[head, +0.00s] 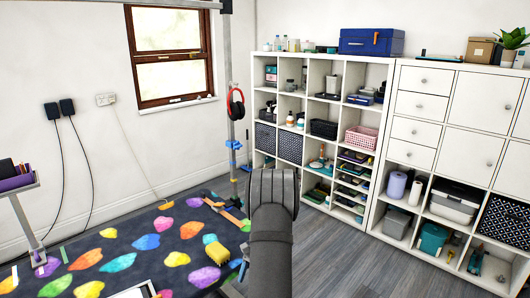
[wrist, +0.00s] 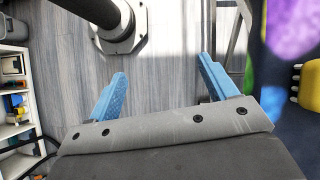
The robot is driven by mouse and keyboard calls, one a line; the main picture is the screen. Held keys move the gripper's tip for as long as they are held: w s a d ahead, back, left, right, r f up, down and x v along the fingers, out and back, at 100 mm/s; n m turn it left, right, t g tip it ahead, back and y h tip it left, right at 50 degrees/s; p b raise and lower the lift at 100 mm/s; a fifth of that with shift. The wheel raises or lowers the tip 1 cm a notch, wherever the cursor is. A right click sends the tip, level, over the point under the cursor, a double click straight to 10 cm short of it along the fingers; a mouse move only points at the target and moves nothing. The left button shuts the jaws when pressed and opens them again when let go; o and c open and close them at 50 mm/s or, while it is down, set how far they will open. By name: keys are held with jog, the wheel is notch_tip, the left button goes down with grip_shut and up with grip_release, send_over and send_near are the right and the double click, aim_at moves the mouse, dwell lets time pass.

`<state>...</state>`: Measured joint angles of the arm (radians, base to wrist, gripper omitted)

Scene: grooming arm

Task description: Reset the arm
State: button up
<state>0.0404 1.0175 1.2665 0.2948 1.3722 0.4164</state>
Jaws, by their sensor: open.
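My gripper (wrist: 162,66) shows in the wrist view with its two blue fingers spread wide apart. Nothing is between the fingers, and grey wooden floor shows beyond them. In the head view a dark grey link of my arm (head: 270,225) rises from the bottom centre. I cannot make out the fingers clearly in the head view.
A yellow brush-like object (head: 217,251) lies on the colourful dark rug (head: 115,255); it also shows at the wrist view's right edge (wrist: 311,82). White shelves (head: 392,140) line the right wall. Grey floor is clear in front.

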jog(key=s+d+n+h, duration=0.1)
jog(key=s+n, duration=0.1)
jog(key=n, duration=0.1)
jog(key=s+d+n+g+h, duration=0.1)
jog(key=n, duration=0.1)
jog(key=shift+s+d+f+h, duration=0.15)
jog(key=shift+d+f+h, duration=0.15)
jog(key=shift+d+f, duration=0.05)
jog(key=shift+a, duration=0.1)
jog(key=w+a+r+m+t+y, duration=0.2)
jog(key=w+a+m, duration=0.1)
jog(key=w+m, duration=0.2)
jog(key=w+a+r+m+t+y, duration=0.1)
jog(key=w+a+m+t+y, duration=0.2)
jog(key=m, duration=0.6)
jog(key=shift+w+r+m+y, duration=0.3)
jog(key=shift+w+r, duration=0.1)
jog(key=shift+w, duration=0.5)
jog(key=shift+d, duration=0.1)
